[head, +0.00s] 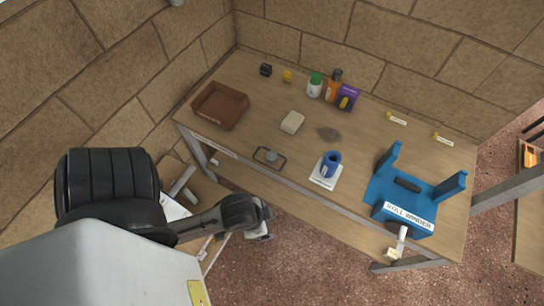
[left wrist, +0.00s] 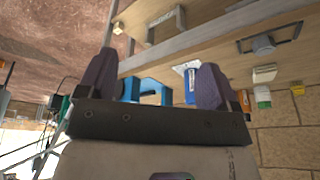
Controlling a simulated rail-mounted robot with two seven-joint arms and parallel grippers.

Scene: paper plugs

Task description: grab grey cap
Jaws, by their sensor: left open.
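The grey cap (head: 271,156) looks like a small round grey piece within a dark rectangular frame (head: 258,158) at the front edge of the wooden table. It also shows in the left wrist view (left wrist: 263,43), upper right, outside the space between the fingers. My left gripper (head: 264,226) is in front of the table, apart from the cap and closer to the viewer; its fingers are hard to make out in the head view. In the left wrist view my left gripper (left wrist: 158,66) has its two dark fingers wide apart with nothing held. My right gripper is not in view.
The table (head: 228,138) holds a brown tray (head: 220,106), a beige block (head: 292,122), a blue cup (head: 331,160) on a white card, and a blue roll winder (head: 405,200) at right. Several bottles and boxes stand near the back wall. The table's front rail borders the cap.

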